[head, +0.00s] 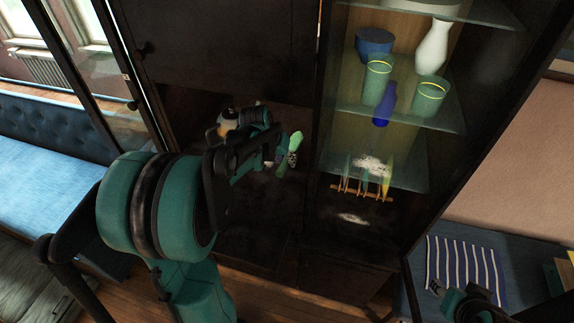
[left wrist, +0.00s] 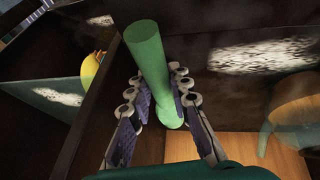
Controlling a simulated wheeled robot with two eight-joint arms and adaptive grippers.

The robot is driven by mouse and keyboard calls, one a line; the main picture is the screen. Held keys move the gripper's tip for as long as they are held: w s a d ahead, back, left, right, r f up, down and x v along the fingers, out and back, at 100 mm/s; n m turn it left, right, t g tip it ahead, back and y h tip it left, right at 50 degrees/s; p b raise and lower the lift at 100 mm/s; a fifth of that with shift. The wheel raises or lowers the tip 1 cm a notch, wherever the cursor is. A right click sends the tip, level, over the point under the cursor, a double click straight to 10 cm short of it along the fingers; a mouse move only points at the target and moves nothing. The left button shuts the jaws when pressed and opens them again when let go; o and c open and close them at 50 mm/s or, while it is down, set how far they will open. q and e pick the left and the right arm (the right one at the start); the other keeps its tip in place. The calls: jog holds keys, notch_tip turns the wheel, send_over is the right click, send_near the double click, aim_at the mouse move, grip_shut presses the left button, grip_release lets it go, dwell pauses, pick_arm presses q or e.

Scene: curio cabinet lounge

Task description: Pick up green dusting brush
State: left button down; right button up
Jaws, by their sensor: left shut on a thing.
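The green brush (head: 295,141) is in front of the dark cabinet, left of its glass-shelved part. My left gripper (head: 281,157) is shut on it. In the left wrist view the brush (left wrist: 148,55) shows as a smooth green cylinder between the two fingers of my left gripper (left wrist: 158,92), leaning with its far end up and left. I cannot make out its bristles. A part of my right arm, probably its gripper (head: 472,301), shows at the bottom right, cut off by the edge, and its jaws cannot be read.
Glass shelves hold green tumblers (head: 378,80), a blue bowl (head: 374,44), a white vase (head: 433,47) and a blue vase (head: 385,106). A wooden rack (head: 361,192) stands lower. Pale speckled patches (head: 353,217) mark shelf surfaces. A striped cloth (head: 465,270) lies right; a blue sofa (head: 45,185) stands left.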

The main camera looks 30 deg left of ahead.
pick_arm(q)
notch_tip(320, 180, up, 8)
jog(key=shift+s+a+r+p, duration=0.1)
jog(key=shift+s+a+p, duration=0.05)
jog(key=shift+p, duration=0.5)
jog(key=s+a, duration=1.1)
jog(key=a, duration=0.4)
jog(key=shift+s+a+f, duration=0.15)
jog(key=shift+a+f, duration=0.05)
jog(key=shift+a, duration=0.05)
jog(key=c, duration=2.1)
grip_release()
jog(key=shift+c, duration=0.2)
grip_shut()
